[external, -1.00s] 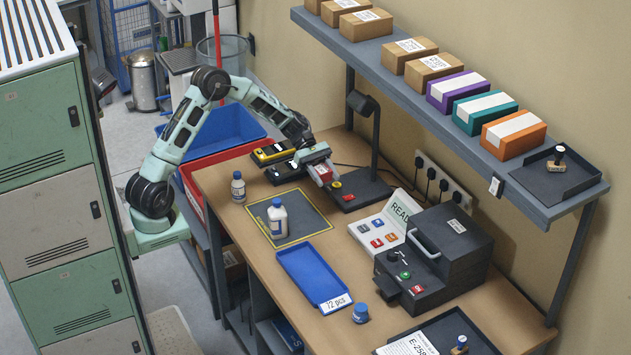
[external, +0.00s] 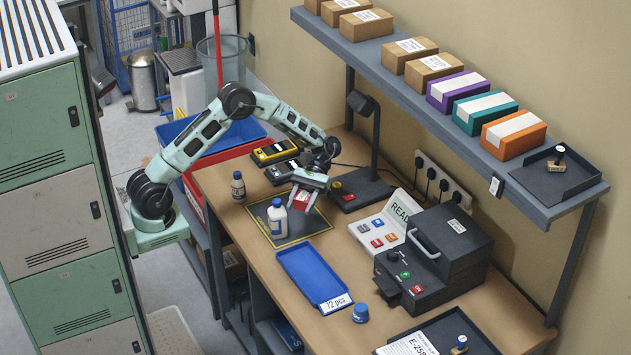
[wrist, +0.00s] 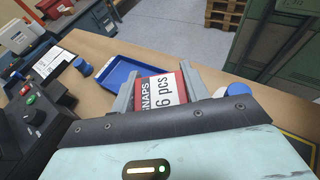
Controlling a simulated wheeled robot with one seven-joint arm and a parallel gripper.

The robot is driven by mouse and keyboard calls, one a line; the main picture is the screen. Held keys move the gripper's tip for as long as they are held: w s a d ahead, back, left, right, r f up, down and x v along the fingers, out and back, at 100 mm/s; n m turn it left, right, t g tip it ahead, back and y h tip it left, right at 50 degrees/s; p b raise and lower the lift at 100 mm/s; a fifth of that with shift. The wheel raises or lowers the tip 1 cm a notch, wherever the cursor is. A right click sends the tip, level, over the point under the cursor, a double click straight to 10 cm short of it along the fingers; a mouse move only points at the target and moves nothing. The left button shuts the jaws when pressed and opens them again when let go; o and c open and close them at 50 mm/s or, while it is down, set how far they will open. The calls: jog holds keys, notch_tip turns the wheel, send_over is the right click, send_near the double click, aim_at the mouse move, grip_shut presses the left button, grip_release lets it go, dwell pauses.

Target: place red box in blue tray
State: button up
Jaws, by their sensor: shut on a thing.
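The red box (external: 301,198) has a white label and is between the fingers of my gripper (external: 304,203), which is shut on it. In the wrist view the red box (wrist: 166,90) shows its label reading "SNAPS 6 pcs", with a grey finger on each side. The blue tray (external: 312,276) lies empty on the bench with a "72 pcs" tag at its near end. My gripper holds the box above the dark mat, behind the tray in the external view. In the wrist view the blue tray (wrist: 113,76) is partly hidden by the box and a finger.
A white bottle (external: 277,220) stands on the yellow-edged dark mat (external: 314,224), close to the box. A smaller bottle (external: 238,187) stands left. A blue cap (external: 360,313) lies beside the tray's near end. A dark machine (external: 440,255) stands right.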

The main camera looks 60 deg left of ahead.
jog(key=s+f+m+g+y, duration=0.2)
jog(key=s+m+g+y, duration=0.15)
jog(key=m+y, duration=0.6)
jog(key=d+r+m+t+y, duration=0.1)
jog(key=d+r+m+t, duration=0.25)
jog(key=m+t, duration=0.6)
jog(key=d+r+m+t+y+p, duration=0.1)
jog(key=d+r+m+t+y, duration=0.1)
jog(key=d+m+t, duration=0.5)
jog(key=d+r+m+t+y, duration=0.1)
jog(key=d+r+m+t, duration=0.15)
jog(key=m+t, duration=0.9)
jog(key=m+h, duration=0.5)
jog(key=m, duration=0.1)
send_over(316, 287)
notch_tip(316, 287, down, 12)
notch_tip(316, 287, down, 5)
jog(key=shift+f+p, duration=0.1)
jog(key=shift+p, duration=0.7)
jog(key=shift+f, duration=0.1)
